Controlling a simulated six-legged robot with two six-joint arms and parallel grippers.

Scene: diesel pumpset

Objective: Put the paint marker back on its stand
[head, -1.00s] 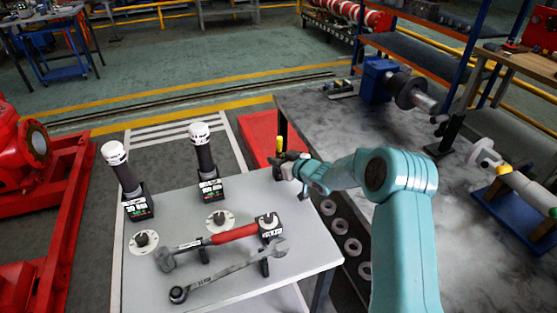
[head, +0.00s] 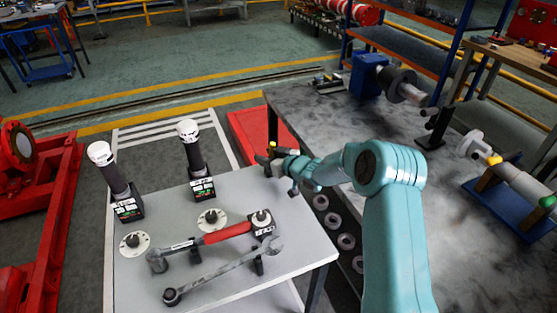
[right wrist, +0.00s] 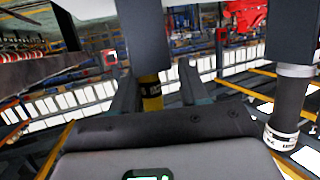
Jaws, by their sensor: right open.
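A slim upright piece with a yellow top (head: 272,148), probably the paint marker, shows beside my right gripper (head: 266,161) at the far right corner of the grey table (head: 225,275). In the right wrist view, a dark cylinder with a yellow band (right wrist: 152,92) shows between the two spread fingers. My right gripper is open; I cannot tell whether a finger touches it. Its lower part is hidden. A small black labelled block with a round white top (head: 262,220) stands on the table; I cannot tell whether it is the stand. My left gripper is out of view.
Two dark cylinders with white caps (head: 193,148) (head: 107,170) stand in black bases. A red-handled hammer (head: 215,237) and a wrench (head: 215,275) lie near the front. Two white discs (head: 212,219) (head: 132,243) lie on the table. A dark workbench (head: 340,120) is at right.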

